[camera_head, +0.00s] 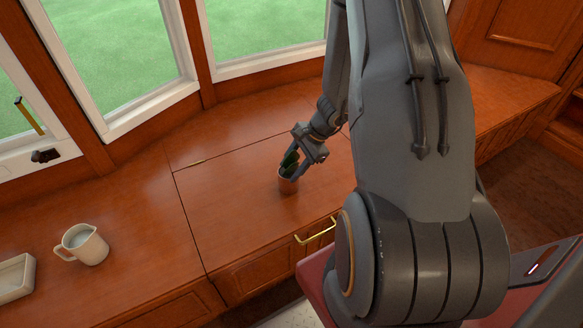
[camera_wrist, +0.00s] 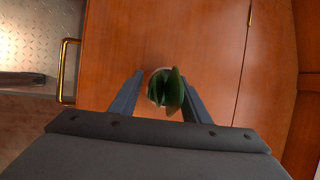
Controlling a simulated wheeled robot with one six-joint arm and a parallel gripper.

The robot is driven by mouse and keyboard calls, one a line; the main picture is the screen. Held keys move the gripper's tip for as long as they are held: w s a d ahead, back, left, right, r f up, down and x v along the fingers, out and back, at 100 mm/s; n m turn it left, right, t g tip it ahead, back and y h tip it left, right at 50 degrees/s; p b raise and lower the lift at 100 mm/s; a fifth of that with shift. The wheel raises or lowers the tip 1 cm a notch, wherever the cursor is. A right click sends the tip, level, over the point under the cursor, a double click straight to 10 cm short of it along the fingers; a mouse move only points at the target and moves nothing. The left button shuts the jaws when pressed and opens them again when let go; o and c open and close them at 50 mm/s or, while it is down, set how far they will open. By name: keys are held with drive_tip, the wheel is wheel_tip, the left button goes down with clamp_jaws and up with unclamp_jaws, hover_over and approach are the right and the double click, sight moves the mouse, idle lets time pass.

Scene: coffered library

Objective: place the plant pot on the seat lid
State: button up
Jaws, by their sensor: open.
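The plant pot (camera_head: 288,185) is small and terracotta-coloured with green leaves, and stands upright on the seat lid (camera_head: 235,205), the wooden panel in the middle of the window seat. My gripper (camera_head: 289,166) is at the pot from above, with its fingers on either side of the plant. In the wrist view the leaves (camera_wrist: 170,90) and part of the pale pot rim show between the two open fingers of my gripper (camera_wrist: 160,92). I cannot tell whether either finger touches the pot. The lid (camera_wrist: 205,45) spreads around it.
A brass handle (camera_head: 316,231) is on the seat front below the lid; it also shows in the wrist view (camera_wrist: 68,72). A white jug (camera_head: 82,245) and a pale tray (camera_head: 15,278) stand on the seat at the left. Windows rise behind. The lid around the pot is clear.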

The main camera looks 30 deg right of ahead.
drive_tip(key=v, duration=1.2)
drive_tip(key=s+a+r+n+g+h, duration=0.1)
drive_tip(key=s+a+r+n+h, duration=0.1)
drive_tip(key=s+a+r+n, duration=0.4)
drive_tip(key=s+a+r+n+g+h, duration=0.1)
drive_tip(key=s+a+r+n+h, duration=0.1)
drive_tip(key=s+a+r+n, duration=0.4)
drive_tip(key=s+a+n, duration=0.2)
drive_tip(key=a+n, duration=0.3)
drive_tip(key=a, duration=0.1)
drive_tip(key=shift+g+h, duration=0.3)
drive_tip(key=shift+a+r, duration=0.2)
drive_tip(key=shift+a, duration=0.15)
